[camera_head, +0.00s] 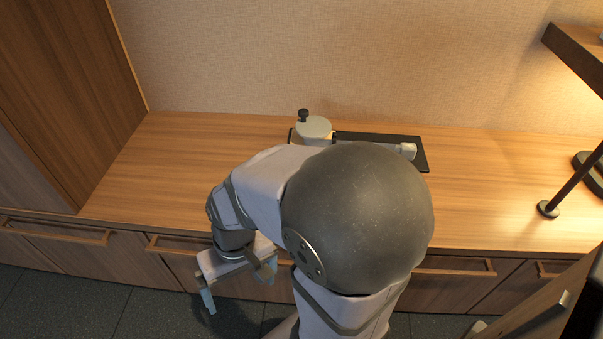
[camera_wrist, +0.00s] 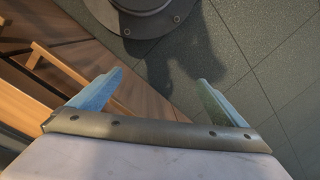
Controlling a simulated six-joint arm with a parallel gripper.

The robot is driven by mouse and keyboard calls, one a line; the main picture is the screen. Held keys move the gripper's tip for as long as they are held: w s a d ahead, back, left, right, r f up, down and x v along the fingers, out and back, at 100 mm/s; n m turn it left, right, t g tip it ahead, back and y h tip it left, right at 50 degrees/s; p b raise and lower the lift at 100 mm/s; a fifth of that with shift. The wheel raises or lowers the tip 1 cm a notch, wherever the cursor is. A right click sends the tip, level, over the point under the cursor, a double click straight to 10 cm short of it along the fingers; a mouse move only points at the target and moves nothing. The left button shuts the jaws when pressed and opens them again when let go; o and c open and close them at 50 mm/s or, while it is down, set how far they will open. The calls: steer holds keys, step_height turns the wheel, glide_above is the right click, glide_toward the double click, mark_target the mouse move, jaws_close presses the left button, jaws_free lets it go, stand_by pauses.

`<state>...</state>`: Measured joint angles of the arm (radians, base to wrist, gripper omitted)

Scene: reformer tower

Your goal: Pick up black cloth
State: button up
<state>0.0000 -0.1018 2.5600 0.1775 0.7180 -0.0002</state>
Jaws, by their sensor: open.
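No black cloth can be made out for certain in either view. A flat, dark rectangular thing (camera_head: 370,138) lies on the wooden counter near the wall; I cannot tell whether it is a tray or cloth. My arm hides part of it. My gripper (camera_head: 237,287) hangs in front of the counter's drawers, low and to the left of my arm. In the wrist view, my gripper (camera_wrist: 160,82) has its two blue fingers wide apart with nothing between them, over dark floor tiles.
A pale canister (camera_head: 314,128) with a black knob and a small white piece (camera_head: 407,150) are at the dark rectangle. The wooden counter (camera_head: 160,165) is clear on the left. Drawer handles (camera_head: 455,270) jut from its front. A lamp-like stand (camera_head: 575,182) is at the right.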

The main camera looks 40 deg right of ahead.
steer(key=d+r+n+h+p, duration=0.1)
steer(key=d+r+p, duration=0.3)
steer(key=r+p, duration=0.7)
steer(key=s+d+r+m+g+y+p, duration=0.2)
steer(key=s+d+r+m+g+p, duration=0.25)
steer(key=s+p, duration=0.75)
steer(key=w+d+f+m+t+h+p, duration=0.1)
steer(key=w+d+f+m+t+p, duration=0.3)
steer(key=w, duration=0.5)
steer(key=w+d+t+h, duration=0.1)
steer(key=w+d, duration=0.1)
steer(key=w, duration=0.1)
steer(key=w+d+t+h, duration=0.1)
steer(key=w+d+h, duration=0.1)
steer(key=w+d, duration=0.1)
steer(key=w+d+t+h, duration=0.1)
steer(key=w+d+t, duration=0.1)
steer(key=w+d, duration=0.1)
steer(key=shift+d+b, duration=0.15)
steer(key=shift+b, duration=0.25)
steer(key=shift+w+d+r+h, duration=0.2)
steer(key=shift+w+d+h, duration=0.1)
steer(key=shift+b+x, duration=0.5)
steer(key=shift+x, duration=3.15)
steer(key=c, duration=1.1)
